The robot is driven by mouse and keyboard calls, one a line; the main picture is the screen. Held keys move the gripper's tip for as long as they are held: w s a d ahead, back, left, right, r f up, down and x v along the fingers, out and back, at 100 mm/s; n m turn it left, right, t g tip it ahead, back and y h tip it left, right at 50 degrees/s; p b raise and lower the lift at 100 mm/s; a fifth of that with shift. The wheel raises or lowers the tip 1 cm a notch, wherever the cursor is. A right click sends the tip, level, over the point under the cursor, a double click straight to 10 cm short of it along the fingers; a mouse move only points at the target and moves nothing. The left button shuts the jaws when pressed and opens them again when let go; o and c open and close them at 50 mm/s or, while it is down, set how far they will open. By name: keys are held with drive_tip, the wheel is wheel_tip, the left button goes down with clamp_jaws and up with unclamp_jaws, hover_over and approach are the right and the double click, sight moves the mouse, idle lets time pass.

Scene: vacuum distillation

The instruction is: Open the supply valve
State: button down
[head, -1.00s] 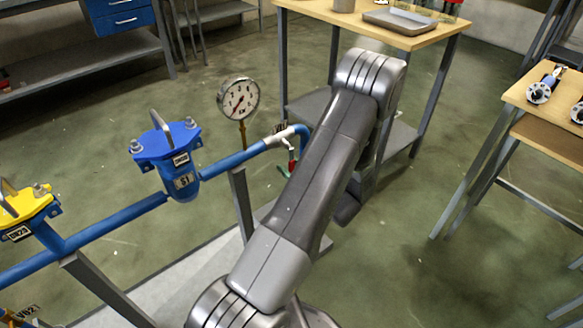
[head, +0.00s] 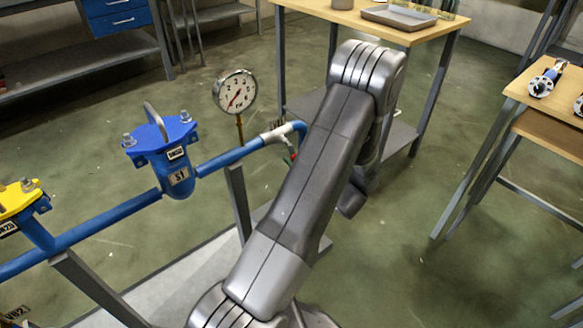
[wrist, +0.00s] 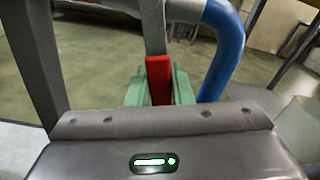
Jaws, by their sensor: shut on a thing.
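The supply valve appears as a white fitting (head: 278,132) on the blue pipe, right of the gauge in the head view. Its red-ended handle (head: 293,153) shows beside my arm, which partly hides it. In the wrist view the red grip (wrist: 158,75) hangs from a pale lever. The green fingers of my gripper (wrist: 158,88) are shut on this red grip, one on each side. In the head view my arm hides most of the gripper.
A pressure gauge (head: 236,91) stands just left of the valve. A blue strainer (head: 165,155) and a yellow-capped one (head: 20,199) sit along the pipe. The blue pipe bend (wrist: 224,45) is close right of the fingers. A wooden table (head: 340,14) stands behind.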

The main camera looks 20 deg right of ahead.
drive_tip(key=n+b, duration=0.1)
drive_tip(key=d+n+b, duration=0.2)
drive_tip(key=shift+w+r+n, duration=0.3)
drive_tip(key=shift+w+n, duration=0.05)
drive_tip(key=shift+n, duration=0.05)
drive_tip(key=shift+w+d+r+n+b, duration=0.15)
drive_tip(key=shift+d+r+n+b, duration=0.45)
drive_tip(key=shift+n, duration=0.85)
drive_tip(key=shift+w+d+r+n+b, duration=0.2)
drive_tip(key=shift+r+n+b, duration=0.45)
drive_tip(key=shift+r+n, duration=0.55)
drive_tip(key=shift+w+d+r+n+b, duration=0.1)
drive_tip(key=shift+d+r+n+b, duration=0.5)
drive_tip(key=shift+n, duration=1.05)
drive_tip(key=shift+a, duration=0.1)
drive_tip(key=c, duration=1.3)
unclamp_jaws()
drive_tip(key=p+v, duration=0.3)
drive_tip(key=v, duration=1.1)
drive_tip(key=shift+p, duration=0.35)
